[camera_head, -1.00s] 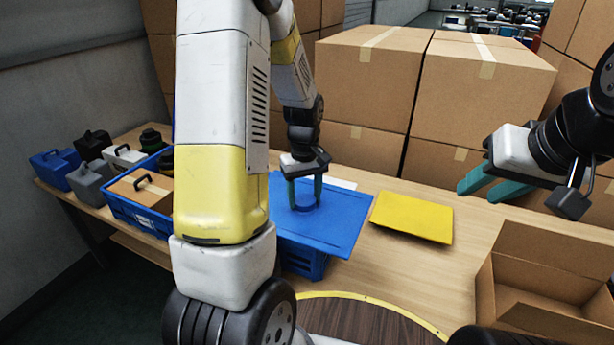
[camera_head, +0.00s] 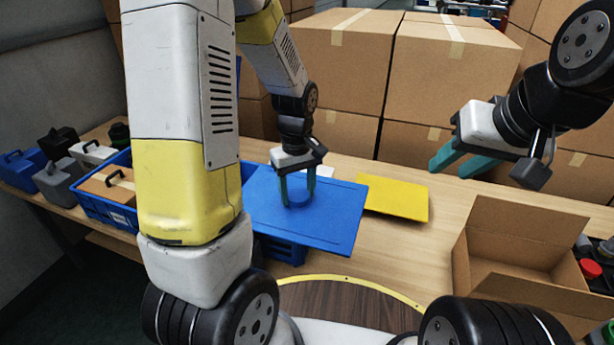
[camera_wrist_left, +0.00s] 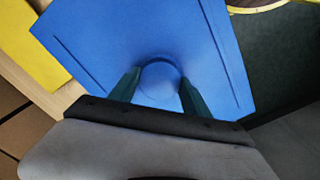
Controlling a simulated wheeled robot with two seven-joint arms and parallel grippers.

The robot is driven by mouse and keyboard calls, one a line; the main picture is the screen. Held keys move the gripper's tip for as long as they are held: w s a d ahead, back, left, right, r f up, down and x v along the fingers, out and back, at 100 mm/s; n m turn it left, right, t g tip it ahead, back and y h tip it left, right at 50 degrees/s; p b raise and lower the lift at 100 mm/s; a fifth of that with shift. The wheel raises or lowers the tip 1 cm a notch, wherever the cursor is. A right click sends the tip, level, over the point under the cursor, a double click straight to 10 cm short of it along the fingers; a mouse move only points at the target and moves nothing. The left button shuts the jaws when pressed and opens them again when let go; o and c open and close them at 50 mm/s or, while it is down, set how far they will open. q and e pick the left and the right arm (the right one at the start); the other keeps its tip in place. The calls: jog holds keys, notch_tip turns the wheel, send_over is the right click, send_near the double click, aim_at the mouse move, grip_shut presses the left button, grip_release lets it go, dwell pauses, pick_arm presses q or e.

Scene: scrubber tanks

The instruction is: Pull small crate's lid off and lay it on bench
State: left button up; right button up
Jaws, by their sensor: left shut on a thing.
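The small crate's lid (camera_head: 325,218) is a flat blue sheet with a round knob in its middle. My left gripper (camera_head: 297,204) is shut on the knob from above. The left wrist view shows the green fingers on both sides of the knob (camera_wrist_left: 159,80) and the lid (camera_wrist_left: 120,35) around it. The blue small crate (camera_head: 281,250) is under the lid at its front left, mostly hidden by the lid and my left arm. I cannot tell whether the lid is clear of the crate's rim. My right gripper (camera_head: 460,166) is open and empty above the bench at the right.
A yellow panel (camera_head: 398,198) lies on the wooden bench (camera_head: 405,245) right of the lid. An open cardboard box (camera_head: 520,250) stands at the right. Large cardboard boxes (camera_head: 340,80) line the back.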

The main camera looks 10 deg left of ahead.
aim_at(298, 194)
pick_arm(q)
jog(key=shift+r, duration=0.75)
dwell(0.5)
jog(key=shift+r, duration=2.4)
